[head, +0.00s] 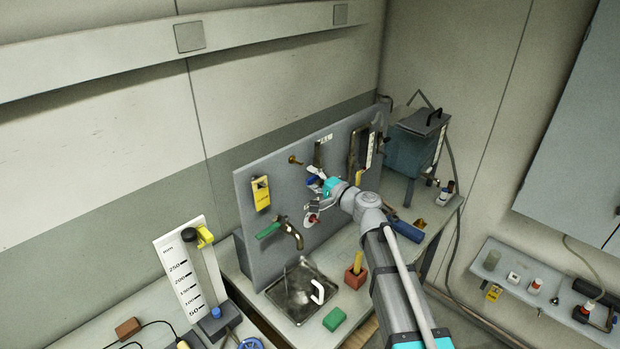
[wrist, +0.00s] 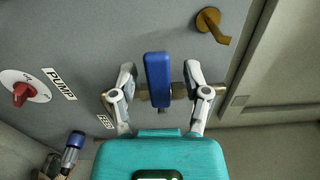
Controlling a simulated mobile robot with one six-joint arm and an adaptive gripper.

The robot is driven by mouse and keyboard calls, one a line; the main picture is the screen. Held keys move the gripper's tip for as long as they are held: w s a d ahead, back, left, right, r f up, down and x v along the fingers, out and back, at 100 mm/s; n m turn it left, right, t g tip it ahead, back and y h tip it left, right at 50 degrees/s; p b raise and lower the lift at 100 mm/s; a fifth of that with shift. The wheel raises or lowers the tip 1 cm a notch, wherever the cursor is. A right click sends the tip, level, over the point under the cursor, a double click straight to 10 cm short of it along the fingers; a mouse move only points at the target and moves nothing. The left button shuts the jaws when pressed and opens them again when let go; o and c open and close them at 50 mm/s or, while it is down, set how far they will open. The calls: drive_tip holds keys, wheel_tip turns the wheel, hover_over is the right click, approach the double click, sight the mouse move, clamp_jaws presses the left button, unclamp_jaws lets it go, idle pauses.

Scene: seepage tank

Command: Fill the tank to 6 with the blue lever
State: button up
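The blue lever (wrist: 157,78) stands upright in the wrist view, on a brass fitting on the grey panel. My gripper (wrist: 160,86) is open around it, one finger on each side with a visible gap to both. In the head view my gripper (head: 322,190) is at the panel, and a small blue patch of the lever (head: 312,181) shows beside it. A grey-blue tank (head: 408,150) with a dark lid handle stands at the back right. A white scale is on its right side; its marks and level are too small to read.
A red PUMP knob (wrist: 20,94) is left of the lever, and a brass handle (wrist: 210,24) is above right. A green-handled tap (head: 285,232) hangs over the metal sink (head: 283,296). A red block (head: 355,278) and green block (head: 334,319) are on the bench.

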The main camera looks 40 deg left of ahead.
drive_tip(key=shift+d, duration=0.15)
drive_tip(key=s+d, duration=0.2)
drive_tip(key=d, duration=0.9)
drive_tip(key=shift+d, duration=0.35)
idle(0.4)
drive_tip(key=d+f+n+h+b, duration=0.1)
drive_tip(key=d+f+h, duration=0.4)
drive_tip(key=d, duration=0.7)
drive_tip(key=d+f+n+g+h+b, duration=0.1)
drive_tip(key=d+f+h, duration=0.3)
drive_tip(key=d+f, duration=0.55)
drive_tip(key=d+f+n+h+b, duration=0.1)
drive_tip(key=d+f+h, duration=0.35)
drive_tip(key=d, duration=0.95)
drive_tip(key=s+d+f+g+h, duration=0.1)
drive_tip(key=s+d+h, duration=0.1)
drive_tip(key=d, duration=0.5)
drive_tip(key=s+d+f+m+h, duration=0.1)
drive_tip(key=s+d+h, duration=0.1)
drive_tip(key=d, duration=0.5)
drive_tip(key=shift+s+f+g, duration=0.25)
drive_tip(key=shift+f+g, duration=0.1)
drive_tip(key=shift+g, duration=0.05)
